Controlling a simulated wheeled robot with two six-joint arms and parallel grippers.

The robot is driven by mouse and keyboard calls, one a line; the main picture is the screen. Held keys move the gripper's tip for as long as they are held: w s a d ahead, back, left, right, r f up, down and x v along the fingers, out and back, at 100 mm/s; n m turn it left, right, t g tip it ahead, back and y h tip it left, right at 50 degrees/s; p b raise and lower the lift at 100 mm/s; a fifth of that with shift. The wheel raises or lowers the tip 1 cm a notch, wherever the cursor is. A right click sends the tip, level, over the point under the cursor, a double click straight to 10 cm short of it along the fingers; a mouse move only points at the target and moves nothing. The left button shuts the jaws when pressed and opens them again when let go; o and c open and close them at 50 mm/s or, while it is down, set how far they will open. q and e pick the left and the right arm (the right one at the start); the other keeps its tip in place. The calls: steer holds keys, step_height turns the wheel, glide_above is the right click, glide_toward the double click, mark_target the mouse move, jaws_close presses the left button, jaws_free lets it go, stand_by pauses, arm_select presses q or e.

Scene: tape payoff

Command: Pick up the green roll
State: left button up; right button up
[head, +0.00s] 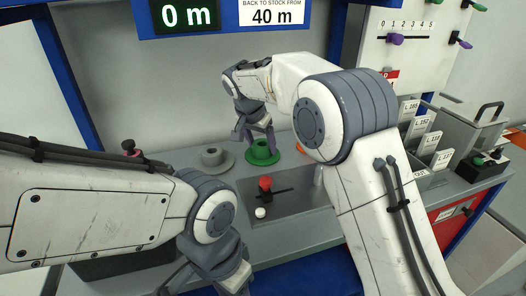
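The green roll (263,156) sits on the grey bench, a wide flange with a raised hub. My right gripper (258,142) is over it, pointing down, with its fingers apart on either side of the hub. I cannot tell whether the fingers touch the roll. The upper part of the roll is partly hidden by the fingers. My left gripper (208,284) is low at the bottom edge of the head view, away from the roll, and its fingertips are cut off.
A grey roll (212,158) stands left of the green one. An orange roll (300,148) is at the right, partly hidden by my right arm. In front are a red knob (265,183) and a white ball (260,212). Labelled card slots (418,132) stand at the right.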

steer(key=c, duration=0.8)
steer(key=shift+o, duration=0.2)
steer(key=shift+r, duration=0.15)
